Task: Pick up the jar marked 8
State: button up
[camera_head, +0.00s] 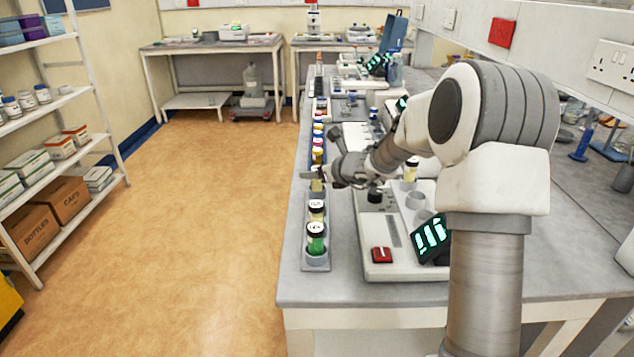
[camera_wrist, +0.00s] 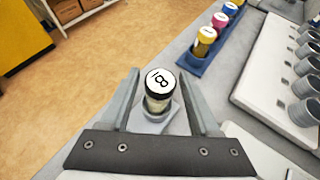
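The jar marked 8 (camera_wrist: 158,88) has a black lid with a white label; the figure 8 reads with a stroke beside it. It stands upright in a grey holder (camera_wrist: 152,126) in the wrist view. My gripper (camera_wrist: 158,80) is open, with one finger on each side of the jar and visible gaps to both. In the head view my gripper (camera_head: 318,177) is over the row of jars at the bench's left edge. A pale yellow jar (camera_head: 317,186) shows just below it; its label is hidden there.
Two black-lidded jars (camera_head: 316,208) (camera_head: 316,236) stand nearer in the row. A white instrument (camera_head: 382,235) with a red button lies to the right.

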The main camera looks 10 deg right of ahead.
grip_shut()
jog(key=shift+r, duration=0.15)
